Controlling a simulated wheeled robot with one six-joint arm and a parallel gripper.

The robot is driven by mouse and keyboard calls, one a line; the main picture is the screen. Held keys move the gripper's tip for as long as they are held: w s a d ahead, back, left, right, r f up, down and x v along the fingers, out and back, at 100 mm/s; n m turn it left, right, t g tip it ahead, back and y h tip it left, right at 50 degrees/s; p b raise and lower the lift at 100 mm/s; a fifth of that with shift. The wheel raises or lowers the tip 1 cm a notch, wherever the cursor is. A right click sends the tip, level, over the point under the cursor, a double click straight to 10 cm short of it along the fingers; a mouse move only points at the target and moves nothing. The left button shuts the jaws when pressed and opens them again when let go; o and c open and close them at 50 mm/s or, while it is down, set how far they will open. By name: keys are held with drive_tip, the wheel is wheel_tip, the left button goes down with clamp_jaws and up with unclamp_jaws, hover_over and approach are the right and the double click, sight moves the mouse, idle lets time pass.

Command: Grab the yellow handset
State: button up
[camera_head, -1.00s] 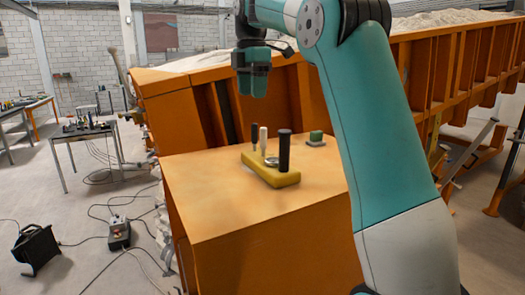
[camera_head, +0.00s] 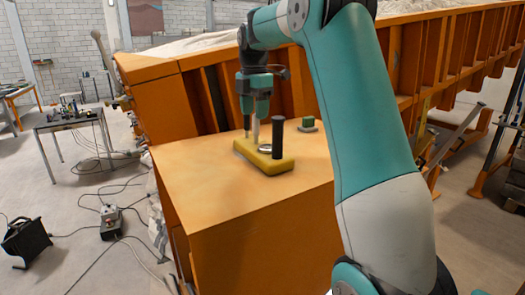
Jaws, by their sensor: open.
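The yellow handset (camera_head: 266,160) lies on the orange box top. My gripper (camera_head: 254,110) points down just above the left part of the handset, close to the thin dark and pale posts. It is open. I cannot tell whether its fingertips touch the posts, as they overlap in this view.
The orange box top (camera_head: 220,200) is mostly bare in front of the handset. A small green block (camera_head: 307,124) sits behind and right of it. The orange sandbed wall (camera_head: 445,75) rises behind. A grey side table (camera_head: 75,123) and cables are on the floor at left.

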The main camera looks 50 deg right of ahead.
sight(256, 132)
drive_tip(key=shift+d+f+p, duration=0.15)
drive_tip(key=shift+f+p, duration=0.95)
drive_tip(key=shift+f, duration=1.55)
clamp_jaws()
